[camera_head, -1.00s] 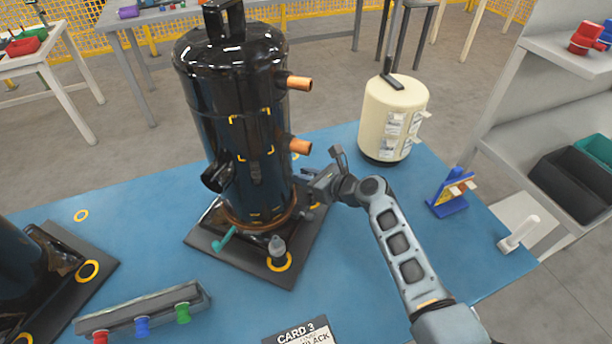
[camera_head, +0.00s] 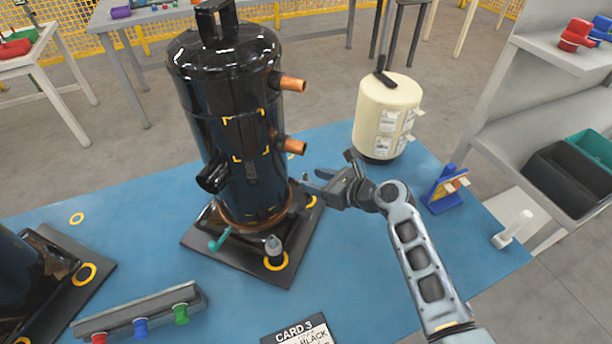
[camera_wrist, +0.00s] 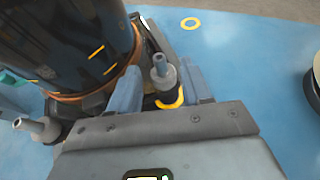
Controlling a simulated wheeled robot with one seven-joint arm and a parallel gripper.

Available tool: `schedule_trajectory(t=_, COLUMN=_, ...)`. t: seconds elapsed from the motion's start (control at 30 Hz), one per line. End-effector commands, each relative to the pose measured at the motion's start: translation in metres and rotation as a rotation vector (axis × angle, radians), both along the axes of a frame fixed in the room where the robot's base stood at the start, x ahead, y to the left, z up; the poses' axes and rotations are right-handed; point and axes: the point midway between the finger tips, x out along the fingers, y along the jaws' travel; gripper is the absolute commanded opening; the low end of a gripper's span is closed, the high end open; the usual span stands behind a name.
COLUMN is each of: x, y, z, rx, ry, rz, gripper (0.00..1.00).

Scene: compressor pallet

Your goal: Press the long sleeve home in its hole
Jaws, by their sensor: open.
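A grey sleeve (camera_wrist: 161,70) with a narrower tip stands upright in a dark mount inside a yellow ring, at one corner of the black compressor's base plate. My gripper (camera_wrist: 160,88) is open, with one finger on each side of this sleeve in the wrist view; I cannot tell if they touch it. In the head view my gripper (camera_head: 313,182) is right of the compressor (camera_head: 230,120). A second grey sleeve (camera_head: 273,244) stands at the front corner and also shows in the wrist view (camera_wrist: 36,126). I cannot tell which is longer or how deep either sits.
A teal-handled part (camera_head: 220,239) is at the plate's front left. A rail with coloured knobs (camera_head: 140,314) and a card (camera_head: 300,332) lie at the front. A cream tank (camera_head: 386,118) and a blue stand (camera_head: 446,190) are right. Blue table (camera_head: 350,270) is clear at front right.

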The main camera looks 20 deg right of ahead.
Motion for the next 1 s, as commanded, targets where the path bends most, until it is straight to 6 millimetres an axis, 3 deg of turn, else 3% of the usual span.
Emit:
schedule_trajectory(t=0.2, x=-0.017, y=-0.01, z=0.008, rx=0.0, ry=-0.001, rz=-0.003, gripper=0.48)
schedule_trajectory(t=0.5, x=-0.018, y=-0.011, z=0.009, rx=-0.001, ry=-0.001, rz=-0.003, gripper=0.48)
schedule_trajectory(t=0.67, x=-0.023, y=-0.011, z=0.005, rx=-0.023, ry=-0.005, rz=-0.002, gripper=0.34)
schedule_trajectory(t=0.77, x=-0.038, y=-0.011, z=-0.005, rx=-0.092, ry=-0.016, rz=0.005, gripper=0.24)
schedule_trajectory(t=1.0, x=-0.103, y=-0.011, z=-0.035, rx=-0.417, ry=-0.08, rz=0.052, gripper=0.02)
